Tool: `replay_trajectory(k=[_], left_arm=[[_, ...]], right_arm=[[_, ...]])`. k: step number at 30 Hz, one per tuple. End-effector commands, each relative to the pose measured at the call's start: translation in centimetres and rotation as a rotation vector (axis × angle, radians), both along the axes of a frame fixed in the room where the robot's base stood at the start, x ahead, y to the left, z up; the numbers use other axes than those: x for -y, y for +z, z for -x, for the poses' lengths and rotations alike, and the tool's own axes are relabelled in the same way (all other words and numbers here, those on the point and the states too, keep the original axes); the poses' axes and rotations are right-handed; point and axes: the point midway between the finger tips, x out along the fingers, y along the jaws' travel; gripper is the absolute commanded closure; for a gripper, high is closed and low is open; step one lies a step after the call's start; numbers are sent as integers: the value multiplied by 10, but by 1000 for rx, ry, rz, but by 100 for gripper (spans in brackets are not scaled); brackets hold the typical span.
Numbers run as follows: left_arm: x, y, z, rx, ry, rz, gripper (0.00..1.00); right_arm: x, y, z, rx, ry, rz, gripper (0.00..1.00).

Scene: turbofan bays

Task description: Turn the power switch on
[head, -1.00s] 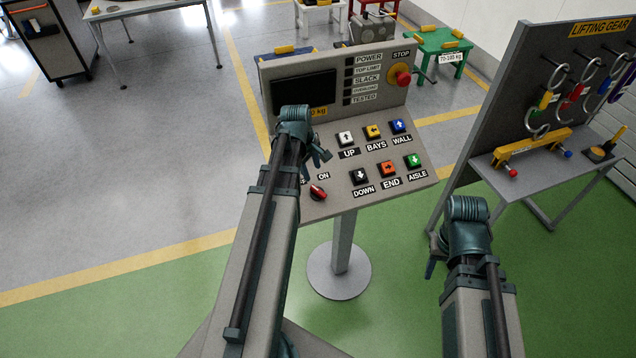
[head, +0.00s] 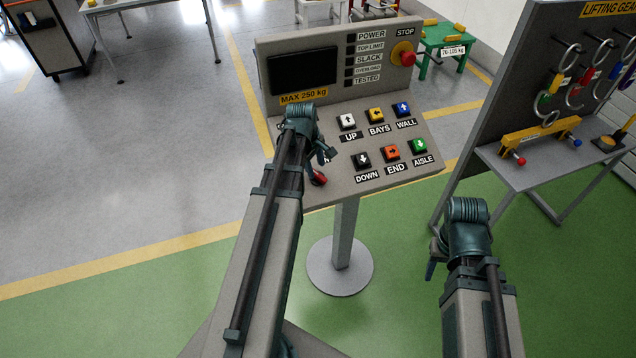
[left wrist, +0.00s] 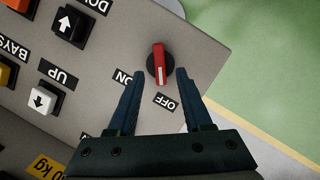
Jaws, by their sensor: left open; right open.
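The power switch is a round black base with a red knob (head: 319,178) at the lower left of the grey control panel (head: 345,192). The left wrist view shows the red knob (left wrist: 158,62) with a white mark at its lower end, on the side of the OFF label (left wrist: 167,101). The ON label (left wrist: 122,78) is to its left. My left gripper (left wrist: 160,74) is open, its fingertips on either side of the knob in the picture; contact cannot be told. In the head view my left gripper (head: 327,155) partly hides the switch. My right gripper (head: 431,268) hangs apart from the panel.
Several push buttons, such as the white UP button (head: 347,121) and black DOWN button (head: 361,160), sit right of the switch. A red stop button (head: 407,58) is at the top right. The lifting gear stand (head: 535,165) stands right. Green floor in front is free.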

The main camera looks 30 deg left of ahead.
Motion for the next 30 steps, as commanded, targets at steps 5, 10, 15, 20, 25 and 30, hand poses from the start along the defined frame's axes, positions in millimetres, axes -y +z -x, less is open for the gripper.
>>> replay_trajectory(k=[5, 10, 15, 20, 25, 30], left_arm=[[1, -33, -7, 0, 0, 0, 50], [1, -48, -11, 0, 0, 0, 50], [2, -51, -12, 0, 1, 0, 50], [2, -50, -12, 0, 0, 0, 50], [2, -50, -12, 0, 0, 0, 73], [2, -50, -12, 0, 0, 0, 100]], right_arm=[[0, -33, 0, 0, 1, 0, 50], [0, -48, 0, 0, 0, 0, 50], [0, -51, 0, 0, 0, 0, 50], [0, -50, 0, 0, 0, 0, 50], [0, -50, 0, 0, 0, 0, 50], [0, -50, 0, 0, 0, 0, 50]])
